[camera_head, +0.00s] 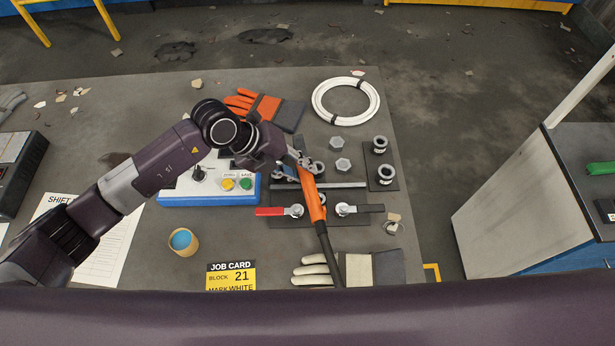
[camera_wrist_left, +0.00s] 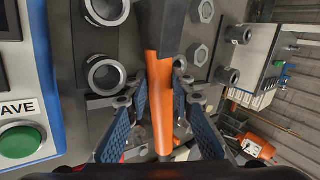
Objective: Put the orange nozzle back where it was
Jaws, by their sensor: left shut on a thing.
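The orange nozzle (camera_head: 315,200) is a long orange body with a dark tapering end that points toward the front of the bench. My left gripper (camera_head: 306,170) is shut on it near its far end, above the dark mat with the fittings. In the left wrist view the nozzle (camera_wrist_left: 161,100) runs between the blue finger pads of my left gripper (camera_wrist_left: 162,115). The nozzle's far end is partly hidden by the gripper in the head view. I cannot tell whether the nozzle touches the bench. My right gripper is not in view.
Valves with red (camera_head: 270,211) and black (camera_head: 371,208) handles flank the nozzle. A button box (camera_head: 210,201) stands to the left. Pale gloves (camera_head: 357,270) lie near the dark end, a white hose coil (camera_head: 373,108) lies behind, and a cup (camera_head: 183,242) stands front left.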

